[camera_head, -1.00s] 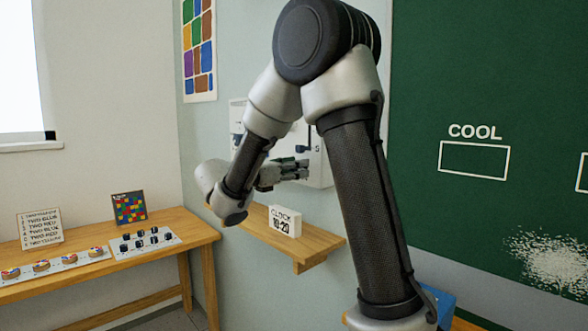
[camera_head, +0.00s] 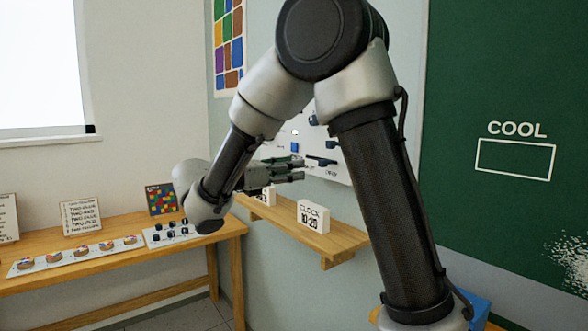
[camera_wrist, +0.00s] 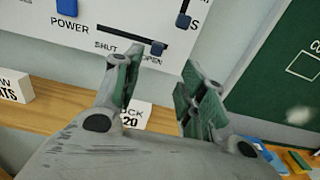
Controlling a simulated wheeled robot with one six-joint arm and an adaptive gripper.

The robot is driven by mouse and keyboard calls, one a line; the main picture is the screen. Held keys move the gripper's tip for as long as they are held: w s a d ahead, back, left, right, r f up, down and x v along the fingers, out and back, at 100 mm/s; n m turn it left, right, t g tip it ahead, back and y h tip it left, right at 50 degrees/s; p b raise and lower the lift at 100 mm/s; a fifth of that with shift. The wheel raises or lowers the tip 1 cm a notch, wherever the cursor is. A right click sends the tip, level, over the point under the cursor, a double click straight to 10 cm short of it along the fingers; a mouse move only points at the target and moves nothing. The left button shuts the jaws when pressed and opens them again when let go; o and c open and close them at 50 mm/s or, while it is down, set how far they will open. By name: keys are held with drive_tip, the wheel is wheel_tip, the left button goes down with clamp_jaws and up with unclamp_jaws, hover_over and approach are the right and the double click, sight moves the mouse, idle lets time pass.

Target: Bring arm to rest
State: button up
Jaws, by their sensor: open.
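My gripper (camera_head: 290,170) is in front of the white wall panel, above the small wooden shelf (camera_head: 300,229). Its fingers point right in the head view. In the wrist view the gripper (camera_wrist: 155,90) has its fingers spread apart with nothing between them. The white panel (camera_wrist: 215,20) carries blue switches and a slider (camera_wrist: 157,48) marked SHUT and OPEN, with the blue knob near the OPEN end. The fingers look apart from the panel. My arm hides part of the panel in the head view.
A white clock block (camera_head: 325,216) reading 10:20 stands on the shelf below my gripper. A wooden table (camera_head: 120,262) at left holds cards, a colour grid board (camera_head: 161,199) and small pieces. A green board (camera_head: 500,100) fills the right.

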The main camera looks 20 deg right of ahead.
idle(0.3)
drive_tip(key=s+d+f+m+g+y, duration=0.35)
drive_tip(key=s+f+m+y, duration=0.5)
drive_tip(key=s+f, duration=0.4)
drive_tip(key=s+d+r+m+t+y, duration=0.1)
drive_tip(key=s+m+t+y, duration=0.3)
drive_tip(key=s+m+y, duration=0.5)
drive_tip(key=s+r+m, duration=0.1)
drive_tip(key=s+m, duration=0.1)
drive_tip(key=s, duration=0.2)
drive_tip(key=shift+d+m, duration=0.25)
drive_tip(key=shift+m, duration=0.1)
drive_tip(key=shift+r, duration=0.1)
drive_tip(key=shift+t, duration=0.25)
idle(2.0)
